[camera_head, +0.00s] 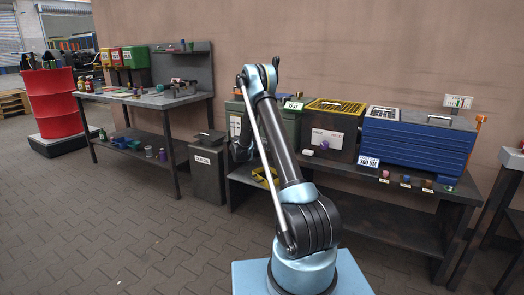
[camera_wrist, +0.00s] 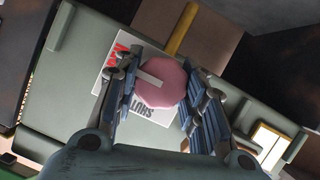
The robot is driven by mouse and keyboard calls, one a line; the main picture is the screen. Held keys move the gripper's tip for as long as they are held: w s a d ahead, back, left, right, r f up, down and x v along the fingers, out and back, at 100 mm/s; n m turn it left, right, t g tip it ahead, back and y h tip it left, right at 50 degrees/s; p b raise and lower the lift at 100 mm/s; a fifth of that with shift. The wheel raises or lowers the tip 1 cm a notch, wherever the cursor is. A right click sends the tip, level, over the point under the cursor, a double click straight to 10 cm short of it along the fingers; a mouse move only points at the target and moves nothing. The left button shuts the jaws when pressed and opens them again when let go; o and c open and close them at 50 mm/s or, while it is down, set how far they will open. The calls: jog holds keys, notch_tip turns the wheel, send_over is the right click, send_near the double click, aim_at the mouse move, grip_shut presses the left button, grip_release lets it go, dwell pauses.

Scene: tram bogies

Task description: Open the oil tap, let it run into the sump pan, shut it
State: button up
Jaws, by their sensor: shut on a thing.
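In the wrist view, my gripper (camera_wrist: 168,88) has its two fingers on either side of a round pink knob (camera_wrist: 175,82) and is shut on it. The knob has a white bar that points to the left in the picture. Behind it is a white label (camera_wrist: 153,113) with SHUT in black and a red word partly hidden by a finger. The label is on a grey-green tank (camera_wrist: 75,85). In the head view, the green tank (camera_head: 291,122) stands behind my arm, with its knob hidden. I cannot make out the sump pan or any oil.
A dark box with a yellow lid (camera_head: 335,107) and a blue ribbed box (camera_head: 415,142) stand to the right on the bench. A yellow frame (camera_head: 262,174) is low by my arm. A grey bin (camera_head: 207,172) stands to the left. The floor in front is clear.

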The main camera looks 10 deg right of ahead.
jog(key=n+g+h, duration=0.1)
jog(key=n+h, duration=0.1)
jog(key=n, duration=0.1)
jog(key=shift+w+a, duration=0.15)
jog(key=n+h, duration=0.1)
jog(key=n, duration=0.2)
jog(key=shift+f+n+h, duration=0.1)
jog(key=shift+n+h, duration=0.2)
jog(key=shift+h, duration=0.1)
jog(key=n+h, duration=0.2)
jog(key=n, duration=0.1)
jog(key=shift+a+f+n, duration=0.1)
jog(key=shift+n, duration=0.3)
jog(key=shift+n+t+h, duration=0.5)
jog(key=shift+n+h, duration=0.1)
jog(key=shift+n, duration=1.4)
jog(key=o, duration=1.1)
jog(key=shift+f, duration=0.1)
